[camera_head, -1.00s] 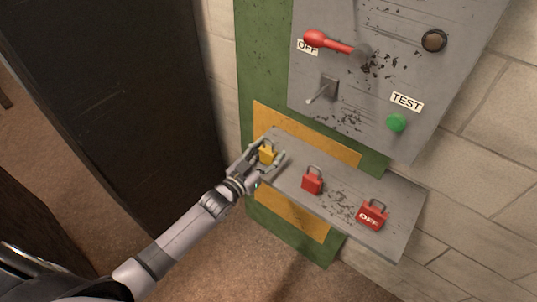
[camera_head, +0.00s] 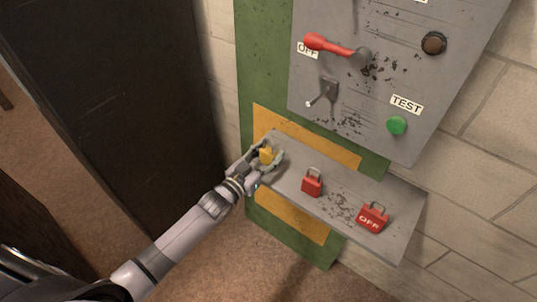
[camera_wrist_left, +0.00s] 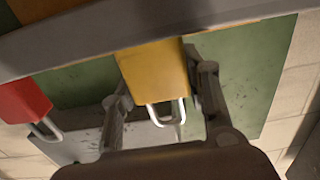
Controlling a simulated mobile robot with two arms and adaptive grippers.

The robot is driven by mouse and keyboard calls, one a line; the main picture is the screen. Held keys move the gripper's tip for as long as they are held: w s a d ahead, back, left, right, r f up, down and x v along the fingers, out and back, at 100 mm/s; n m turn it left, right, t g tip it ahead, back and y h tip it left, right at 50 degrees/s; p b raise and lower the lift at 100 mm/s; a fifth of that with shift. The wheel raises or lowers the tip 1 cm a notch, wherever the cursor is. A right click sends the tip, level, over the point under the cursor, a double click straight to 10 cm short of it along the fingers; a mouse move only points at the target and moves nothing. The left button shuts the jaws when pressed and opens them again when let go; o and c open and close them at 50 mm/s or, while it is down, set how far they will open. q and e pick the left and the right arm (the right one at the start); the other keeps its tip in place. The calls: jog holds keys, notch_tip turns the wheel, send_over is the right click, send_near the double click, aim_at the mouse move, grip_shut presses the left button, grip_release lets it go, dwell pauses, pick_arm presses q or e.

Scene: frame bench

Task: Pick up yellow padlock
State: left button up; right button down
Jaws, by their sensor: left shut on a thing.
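The yellow padlock (camera_head: 266,155) is at the left end of the grey shelf (camera_head: 340,207), partly hidden by my left gripper (camera_head: 267,160). In the left wrist view the yellow padlock (camera_wrist_left: 155,72) shows its body and metal shackle between the two fingers of my left gripper (camera_wrist_left: 158,88). The fingers are shut on it from both sides. I cannot tell whether it is lifted off the shelf. My right gripper is not in view.
Above is a grey panel (camera_head: 385,75) with a red lever (camera_head: 330,45), a toggle switch (camera_head: 322,93) and a green button (camera_head: 397,125). A dark door (camera_head: 120,90) stands at left.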

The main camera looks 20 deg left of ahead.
pick_arm(q)
notch_tip(320, 180, up, 19)
jog(key=shift+r, duration=0.2)
dwell(0.7)
